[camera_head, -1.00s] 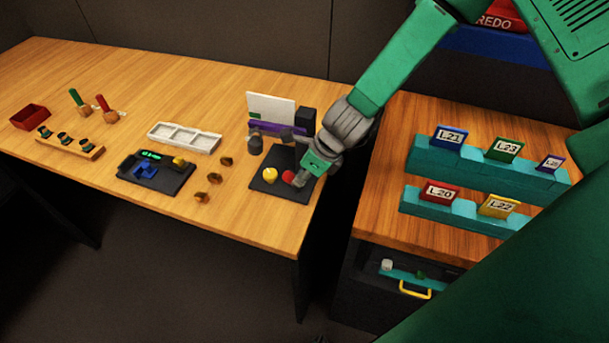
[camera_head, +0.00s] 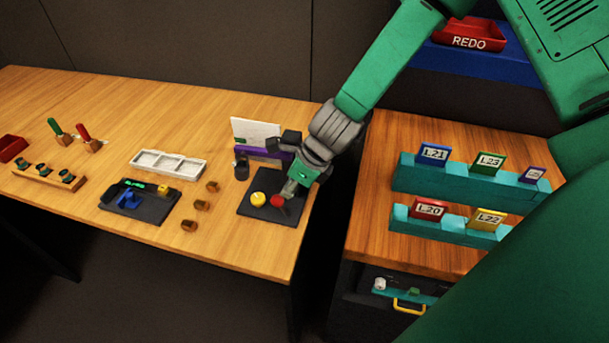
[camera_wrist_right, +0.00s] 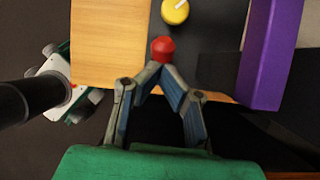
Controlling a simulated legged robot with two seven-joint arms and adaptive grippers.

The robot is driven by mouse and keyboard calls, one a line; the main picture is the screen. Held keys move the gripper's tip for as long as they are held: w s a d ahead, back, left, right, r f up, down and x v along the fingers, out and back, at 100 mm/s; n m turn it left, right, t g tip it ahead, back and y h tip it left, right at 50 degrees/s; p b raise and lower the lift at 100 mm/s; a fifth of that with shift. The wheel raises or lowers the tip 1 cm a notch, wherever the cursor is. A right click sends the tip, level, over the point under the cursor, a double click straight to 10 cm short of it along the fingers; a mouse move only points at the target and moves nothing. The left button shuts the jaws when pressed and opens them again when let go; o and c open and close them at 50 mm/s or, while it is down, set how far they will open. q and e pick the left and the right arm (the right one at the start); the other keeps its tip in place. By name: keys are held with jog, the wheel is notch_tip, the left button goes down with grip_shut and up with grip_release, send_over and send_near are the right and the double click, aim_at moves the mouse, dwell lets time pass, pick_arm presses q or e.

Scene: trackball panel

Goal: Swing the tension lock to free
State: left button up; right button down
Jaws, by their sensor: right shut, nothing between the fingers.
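The dark panel (camera_head: 262,210) lies at the right end of the wooden table. It bears a yellow round knob (camera_head: 258,199) and a red knob or ball (camera_head: 278,201). In the right wrist view the yellow knob (camera_wrist_right: 175,11) has a white line across its top, and the red piece (camera_wrist_right: 163,48) is just beyond my fingertips. I cannot tell from any label which one is the tension lock. My right gripper (camera_head: 289,189) is shut and empty, close behind the red piece; in the right wrist view its fingertips (camera_wrist_right: 158,70) seem close to or touching it. My left gripper is out of view.
A white board with a purple bar (camera_head: 262,153) stands behind the panel, beside a dark cylinder (camera_head: 241,167). Several brown knobs (camera_head: 201,205) and a white tray (camera_head: 168,164) lie left. A gap separates the table from the cabinet with teal card racks (camera_head: 455,182).

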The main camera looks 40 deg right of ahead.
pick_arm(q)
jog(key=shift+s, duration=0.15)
pick_arm(e)
jog(key=s+v, duration=0.1)
jog(key=v, duration=0.7)
jog(key=shift+d+f, duration=0.2)
jog(key=shift+d, duration=0.2)
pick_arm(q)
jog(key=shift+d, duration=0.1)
pick_arm(e)
jog(key=shift+s, duration=0.1)
